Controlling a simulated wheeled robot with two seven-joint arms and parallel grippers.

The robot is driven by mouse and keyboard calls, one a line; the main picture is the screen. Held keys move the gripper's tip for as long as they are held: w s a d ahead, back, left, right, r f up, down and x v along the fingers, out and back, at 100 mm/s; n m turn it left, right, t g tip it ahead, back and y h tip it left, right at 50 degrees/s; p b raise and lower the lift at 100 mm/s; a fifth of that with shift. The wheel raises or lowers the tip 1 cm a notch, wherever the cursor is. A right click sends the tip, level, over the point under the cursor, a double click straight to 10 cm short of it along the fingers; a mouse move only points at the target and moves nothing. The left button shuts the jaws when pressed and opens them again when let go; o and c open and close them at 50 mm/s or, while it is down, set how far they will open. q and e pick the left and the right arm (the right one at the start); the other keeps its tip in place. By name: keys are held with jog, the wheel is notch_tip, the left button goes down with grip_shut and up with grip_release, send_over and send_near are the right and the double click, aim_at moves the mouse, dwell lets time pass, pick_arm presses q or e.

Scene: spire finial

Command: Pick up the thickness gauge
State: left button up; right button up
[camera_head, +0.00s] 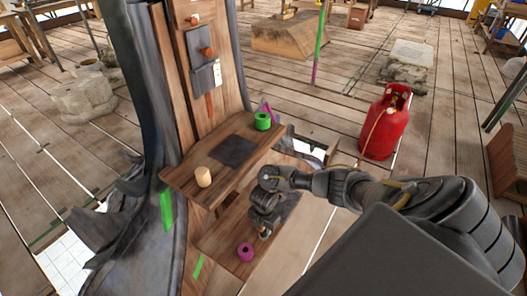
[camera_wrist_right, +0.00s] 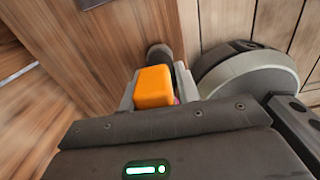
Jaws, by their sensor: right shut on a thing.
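My right gripper (camera_head: 263,231) is over the lower wooden shelf, below the front edge of the upper shelf. In the right wrist view its jaws (camera_wrist_right: 157,92) are shut on an orange block with rounded edges (camera_wrist_right: 154,87), which I take to be the thickness gauge. A dark rounded part (camera_wrist_right: 159,52) shows just beyond the block; I cannot tell what it belongs to. In the head view the held thing is mostly hidden by the gripper. Whether it touches the shelf I cannot tell. My left gripper is not in view.
A magenta ring-shaped piece (camera_head: 245,252) lies on the lower shelf (camera_head: 222,240) close to the gripper. The upper shelf (camera_head: 183,178) holds a light wooden cylinder (camera_head: 203,177), a dark mat (camera_head: 233,150) and a green spool (camera_head: 263,121). A red gas bottle (camera_head: 384,125) stands right.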

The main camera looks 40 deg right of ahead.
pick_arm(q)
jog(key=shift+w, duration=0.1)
